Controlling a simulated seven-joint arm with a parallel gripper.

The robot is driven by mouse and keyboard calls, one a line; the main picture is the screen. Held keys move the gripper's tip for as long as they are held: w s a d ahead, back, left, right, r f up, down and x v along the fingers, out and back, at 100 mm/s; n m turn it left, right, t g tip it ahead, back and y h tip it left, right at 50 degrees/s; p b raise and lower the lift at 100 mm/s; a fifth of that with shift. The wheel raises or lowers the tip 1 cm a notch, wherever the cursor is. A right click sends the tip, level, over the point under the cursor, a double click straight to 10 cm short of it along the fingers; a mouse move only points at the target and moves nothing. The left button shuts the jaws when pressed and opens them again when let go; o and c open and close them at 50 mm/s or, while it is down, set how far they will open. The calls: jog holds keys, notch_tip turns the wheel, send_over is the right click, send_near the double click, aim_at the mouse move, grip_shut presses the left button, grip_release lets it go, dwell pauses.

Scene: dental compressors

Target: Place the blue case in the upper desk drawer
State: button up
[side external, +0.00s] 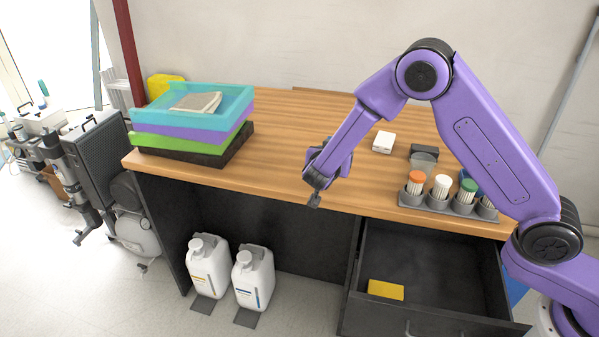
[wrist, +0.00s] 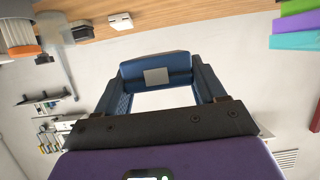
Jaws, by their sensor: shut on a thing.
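In the wrist view the blue case (wrist: 155,68), with a pale grey patch on its face, sits between the two finger ends of my gripper. My gripper (side external: 314,198) is shut on it, with a finger along each side. In the side view my gripper hangs over the desk's front edge, left of the open drawer; the case cannot be made out clearly there. The upper desk drawer (side external: 440,270) is pulled out at the desk's right side. A yellow box (side external: 385,290) lies inside it near the front left, and the rest of its visible floor is bare.
Stacked coloured trays (side external: 190,125) stand at the desk's left end. A rack of lidded tubes (side external: 440,204) stands at the right front, with a small white box (side external: 383,142) behind. Two white jugs (side external: 230,272) stand on the floor below. The middle of the desktop is clear.

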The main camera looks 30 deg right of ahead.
jog(key=w+a+f, duration=0.2)
jog(key=w+f, duration=0.2)
jog(key=w, duration=0.5)
send_over(297, 178)
jog(key=f, duration=0.5)
jog(key=shift+s, duration=0.35)
jog(key=shift+w+f, duration=0.35)
jog(key=shift+f, duration=1.45)
jog(key=shift+f, duration=0.2)
jog(key=o, duration=1.1)
jog(key=shift+c, duration=0.2)
jog(key=v, duration=1.7)
jog(key=shift+a, duration=0.2)
